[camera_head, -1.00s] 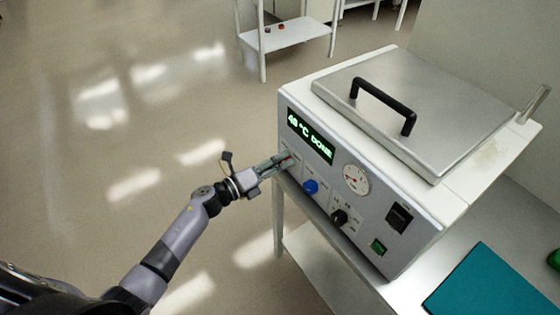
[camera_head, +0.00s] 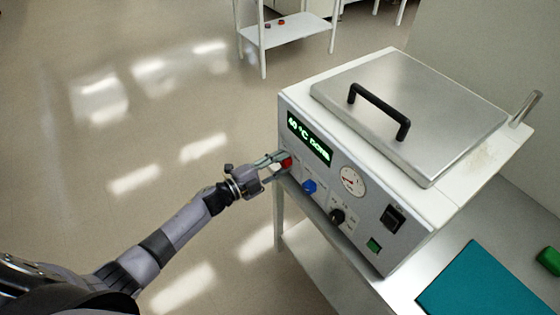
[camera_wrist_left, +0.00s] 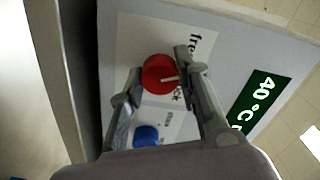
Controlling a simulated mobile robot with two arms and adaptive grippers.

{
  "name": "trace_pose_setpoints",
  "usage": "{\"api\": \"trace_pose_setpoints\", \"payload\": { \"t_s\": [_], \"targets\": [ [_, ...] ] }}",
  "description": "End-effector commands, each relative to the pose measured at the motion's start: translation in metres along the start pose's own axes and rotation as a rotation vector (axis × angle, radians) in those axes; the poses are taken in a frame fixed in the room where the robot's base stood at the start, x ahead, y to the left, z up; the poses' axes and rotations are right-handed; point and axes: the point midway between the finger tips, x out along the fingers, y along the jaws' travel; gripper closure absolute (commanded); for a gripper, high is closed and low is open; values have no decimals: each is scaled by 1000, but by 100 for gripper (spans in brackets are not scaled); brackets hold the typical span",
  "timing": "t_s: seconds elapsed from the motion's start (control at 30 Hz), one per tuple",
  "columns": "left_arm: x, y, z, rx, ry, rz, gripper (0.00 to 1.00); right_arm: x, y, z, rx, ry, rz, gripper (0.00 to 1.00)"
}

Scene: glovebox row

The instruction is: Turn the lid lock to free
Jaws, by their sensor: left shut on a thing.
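The red lid lock knob (camera_head: 286,163) is on the left end of the front panel of a grey-white bench unit (camera_head: 375,215). In the left wrist view the knob (camera_wrist_left: 160,74) has a white pointer mark directed right in the picture, between the partly covered words "free" and "lock". My left gripper (camera_head: 279,166) is shut on the knob, with one finger on each side of it; its fingers also show in the left wrist view (camera_wrist_left: 158,82). The steel lid (camera_head: 425,120) with its black handle (camera_head: 380,108) lies closed on top. My right gripper is not in view.
A blue knob (camera_head: 309,187), a black knob (camera_head: 337,216), a gauge (camera_head: 352,181), a black switch (camera_head: 392,218) and a green button (camera_head: 374,245) share the panel. The display (camera_head: 309,138) is lit. A teal mat (camera_head: 480,285) lies at right. Floor at left is clear.

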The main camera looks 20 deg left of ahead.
Motion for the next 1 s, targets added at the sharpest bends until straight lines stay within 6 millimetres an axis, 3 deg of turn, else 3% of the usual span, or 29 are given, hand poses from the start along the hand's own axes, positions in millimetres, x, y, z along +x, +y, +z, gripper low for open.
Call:
{"api": "trace_pose_setpoints", "payload": {
  "t_s": [0.5,1.0],
  "targets": [
    [-1,1,0,-324,-2,2,97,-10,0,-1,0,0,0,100],
    [-1,2,1,-378,-2,2,97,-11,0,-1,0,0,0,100]
  ]
}}
